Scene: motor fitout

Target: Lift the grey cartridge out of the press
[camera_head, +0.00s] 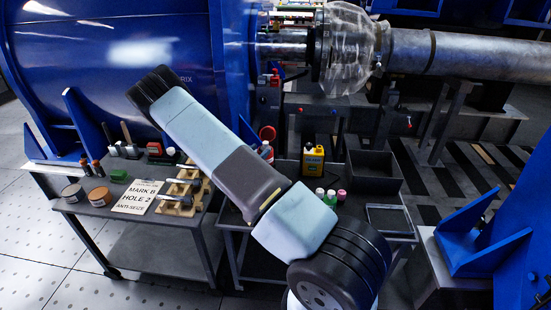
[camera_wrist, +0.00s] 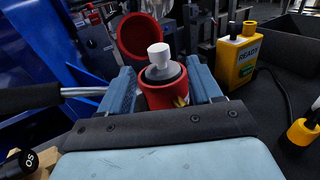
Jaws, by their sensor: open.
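In the wrist view, a red cylindrical cup, seemingly the press (camera_wrist: 163,97), stands upright between my fingers. A grey part with a pale knob on top, seemingly the grey cartridge (camera_wrist: 159,58), sits in its mouth; its lower part is hidden inside. A round red lid (camera_wrist: 140,36) stands open behind it. My gripper (camera_wrist: 162,76) is open, with one blue finger on each side of the red cup; I cannot tell whether they touch it. In the head view, the red lid (camera_head: 267,133) and a red-and-white top (camera_head: 266,151) show beside my arm, which hides my gripper.
A yellow READY box (camera_head: 313,160) stands right of the press, with a black tray (camera_head: 374,172) beyond it. Small bottles (camera_head: 330,197) stand nearer. Blue machinery (camera_head: 120,60) rises behind.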

